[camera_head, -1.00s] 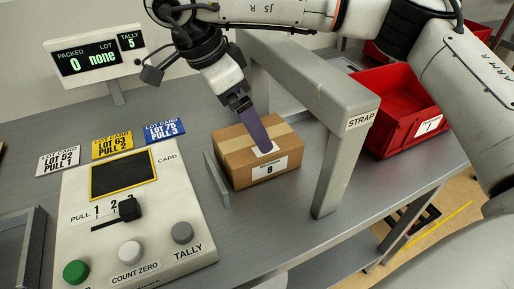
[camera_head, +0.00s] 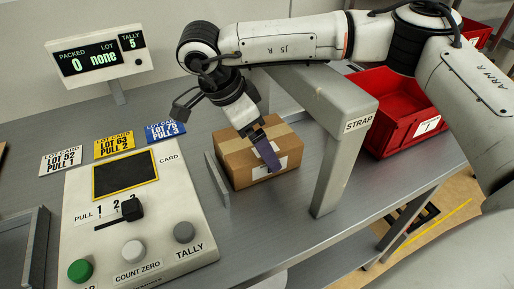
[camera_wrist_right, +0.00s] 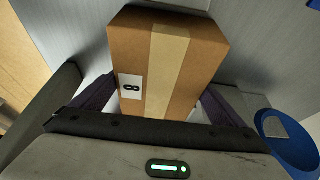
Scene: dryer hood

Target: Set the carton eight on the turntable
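The carton eight (camera_head: 235,164), a brown box with a tan tape strip and a label marked 8, stands on the grey bench beside the STRAP arch. It also shows in the wrist view (camera_wrist_right: 190,70). My right gripper (camera_head: 268,150) reaches down over the carton, one purple finger in front of its labelled side. In the wrist view the fingers (camera_wrist_right: 160,103) are spread on either side of the carton; I cannot tell whether they touch it. My left gripper is not in view. I cannot identify a turntable in these frames.
The STRAP arch (camera_head: 345,150) stands close right of the carton, and a low grey plate (camera_head: 217,180) at its left. A control panel (camera_head: 150,235) and lot cards lie left. Red bins (camera_head: 400,105) stand right. A blue round object (camera_wrist_right: 285,145) shows in the wrist view.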

